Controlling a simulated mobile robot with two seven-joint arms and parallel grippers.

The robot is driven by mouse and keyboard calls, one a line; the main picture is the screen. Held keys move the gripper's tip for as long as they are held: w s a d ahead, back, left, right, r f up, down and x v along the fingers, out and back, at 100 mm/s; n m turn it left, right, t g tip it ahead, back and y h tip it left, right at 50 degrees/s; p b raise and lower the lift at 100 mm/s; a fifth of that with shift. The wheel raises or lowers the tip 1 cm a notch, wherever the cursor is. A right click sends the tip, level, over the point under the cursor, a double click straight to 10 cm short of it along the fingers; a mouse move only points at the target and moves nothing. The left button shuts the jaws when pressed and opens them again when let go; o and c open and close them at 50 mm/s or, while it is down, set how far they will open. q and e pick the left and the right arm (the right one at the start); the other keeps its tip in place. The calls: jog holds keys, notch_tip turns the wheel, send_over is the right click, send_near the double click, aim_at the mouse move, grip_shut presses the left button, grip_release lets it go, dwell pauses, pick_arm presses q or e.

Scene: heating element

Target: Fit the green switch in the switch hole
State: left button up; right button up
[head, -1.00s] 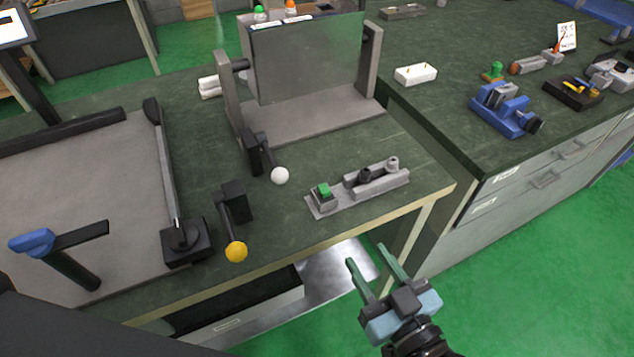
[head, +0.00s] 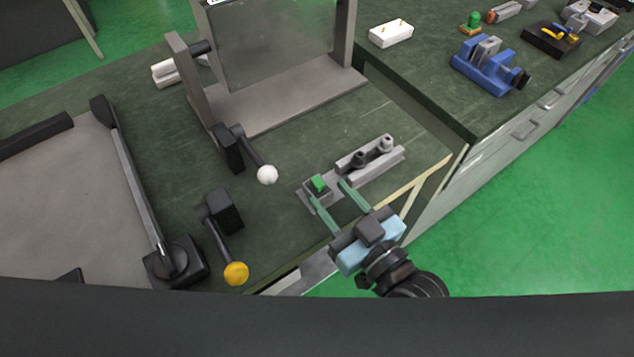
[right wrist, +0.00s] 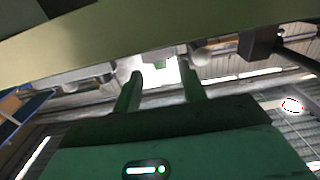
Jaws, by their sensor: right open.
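The green switch (head: 318,183) sits at the left end of a grey holder plate (head: 308,202) near the front edge of the green bench. My right gripper (head: 327,190) is open, its two green fingers reaching over the bench edge. The fingertips are close to the switch, one just below it and one to its right; I cannot tell whether they touch. I cannot pick out the switch hole. My left gripper is not in view.
A grey block with dark and grey knobs (head: 370,162) stands just right of the switch. Levers with a white ball (head: 267,175) and a yellow knob (head: 236,273) are to the left. A framed panel (head: 270,45) stands behind. A blue vise (head: 488,68) is on the right bench.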

jog(key=shift+p+x, duration=0.35)
jog(key=shift+x, duration=3)
jog(key=shift+r, duration=0.1)
grip_shut()
